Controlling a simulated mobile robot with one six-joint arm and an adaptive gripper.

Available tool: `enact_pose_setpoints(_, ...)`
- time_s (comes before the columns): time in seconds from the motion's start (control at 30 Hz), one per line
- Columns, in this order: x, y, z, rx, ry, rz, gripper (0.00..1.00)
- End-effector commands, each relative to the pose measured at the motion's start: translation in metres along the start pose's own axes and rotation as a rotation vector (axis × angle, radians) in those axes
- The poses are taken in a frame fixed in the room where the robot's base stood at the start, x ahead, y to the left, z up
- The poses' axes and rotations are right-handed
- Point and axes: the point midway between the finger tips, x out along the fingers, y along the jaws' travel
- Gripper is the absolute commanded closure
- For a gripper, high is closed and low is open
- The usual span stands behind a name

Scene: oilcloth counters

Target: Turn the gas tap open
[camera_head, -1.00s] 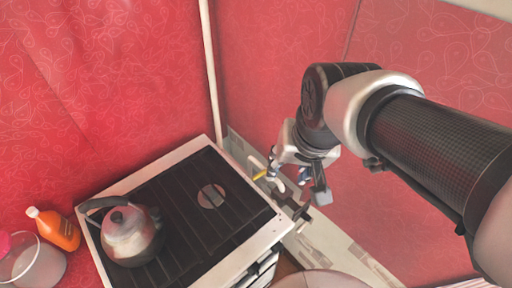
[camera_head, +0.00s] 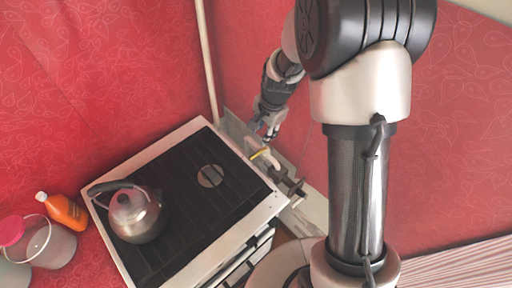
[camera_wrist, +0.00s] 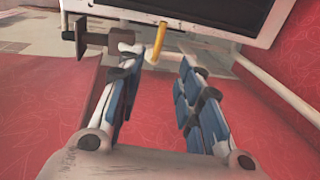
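The gas tap has a yellow lever (camera_head: 259,153) on a pale pipe beside the stove's right edge. In the wrist view the yellow lever (camera_wrist: 159,42) points roughly up and down in the picture, at the gap between my fingertips and slightly beyond them. My gripper (camera_head: 264,134) is close behind the tap, near the red wall. In the wrist view my gripper (camera_wrist: 158,62) has its blue-padded fingers spread, with nothing held between them. I cannot tell whether a finger touches the pale pipe.
The stove (camera_head: 180,260) carries a metal kettle (camera_head: 136,213) at its left. A dark bracket-like piece (camera_head: 289,185) sits by the tap; it also shows in the wrist view (camera_wrist: 92,38). An orange bottle (camera_head: 66,211) and a clear bucket (camera_head: 52,246) stand left. A pale pole (camera_head: 207,60) rises behind.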

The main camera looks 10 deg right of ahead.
Motion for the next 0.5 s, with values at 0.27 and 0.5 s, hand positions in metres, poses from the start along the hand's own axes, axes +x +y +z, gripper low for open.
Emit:
enact_pose_setpoints(0.27, 0.065, 0.002, 0.001, -0.001, -0.003, 0.004, 0.67)
enact_pose_setpoints(0.5, 0.115, 0.002, 0.001, -0.001, -0.002, 0.003, 0.67)
